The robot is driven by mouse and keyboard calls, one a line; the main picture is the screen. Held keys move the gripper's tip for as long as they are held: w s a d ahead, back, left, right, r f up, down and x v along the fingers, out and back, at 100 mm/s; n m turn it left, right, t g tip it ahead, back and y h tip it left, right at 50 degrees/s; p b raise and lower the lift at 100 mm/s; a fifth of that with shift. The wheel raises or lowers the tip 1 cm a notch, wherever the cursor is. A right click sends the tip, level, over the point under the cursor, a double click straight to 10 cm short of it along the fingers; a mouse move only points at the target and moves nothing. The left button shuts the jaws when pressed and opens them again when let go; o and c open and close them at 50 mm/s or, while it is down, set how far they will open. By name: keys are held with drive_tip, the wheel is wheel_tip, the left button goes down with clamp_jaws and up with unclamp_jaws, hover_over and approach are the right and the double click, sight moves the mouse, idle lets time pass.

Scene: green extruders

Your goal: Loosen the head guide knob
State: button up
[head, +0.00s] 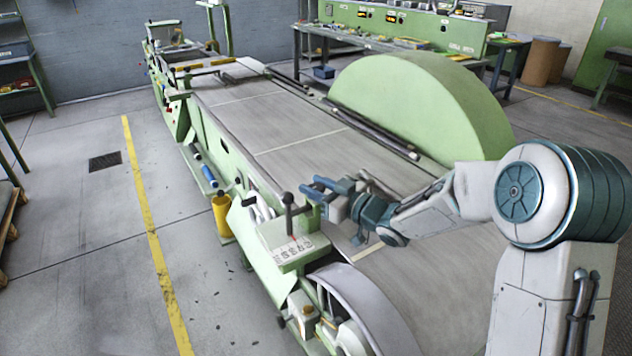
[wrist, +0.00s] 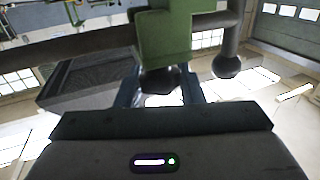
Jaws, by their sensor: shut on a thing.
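The dark knob (wrist: 160,80) hangs off a green block (wrist: 163,35) in the wrist view. It sits between the two blue fingers of my gripper (wrist: 162,92), which are shut on it. In the head view my gripper (head: 318,189) is at the machine's near left edge, just right of an upright dark lever (head: 289,203). The held knob is hard to make out there. A second dark round knob (wrist: 227,66) on a bar shows right of the fingers in the wrist view, apart from them.
The long green machine (head: 270,125) runs away to the upper left with a flat grey bed. A large green half-round guard (head: 420,105) stands behind my arm. A green control plate (head: 293,250) lies below the lever. Floor left of the machine is open.

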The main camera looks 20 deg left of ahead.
drive_tip(key=n+g+p, duration=0.1)
drive_tip(key=n+g+y+p, duration=0.1)
drive_tip(key=g, duration=0.1)
drive_tip(key=n+g+p, duration=0.1)
drive_tip(key=g, duration=0.1)
drive_tip(key=shift+w+r, duration=0.15)
drive_tip(key=shift+r, duration=0.1)
drive_tip(key=n+g+p, duration=0.1)
drive_tip(key=n+g, duration=0.2)
drive_tip(key=g, duration=0.1)
drive_tip(key=shift+f+g, duration=0.15)
drive_tip(key=shift+g, duration=0.15)
drive_tip(key=n+g+h, duration=0.1)
drive_tip(key=n+g, duration=0.1)
drive_tip(key=g, duration=0.1)
drive_tip(key=n+g+h, duration=0.1)
drive_tip(key=n+g, duration=0.1)
drive_tip(key=g, duration=0.1)
drive_tip(key=shift+f+p, duration=0.1)
drive_tip(key=shift+p, duration=0.3)
drive_tip(key=shift+n+g+h, duration=1)
drive_tip(key=shift+n+g, duration=0.3)
drive_tip(key=shift+g, duration=0.2)
drive_tip(key=o, duration=1)
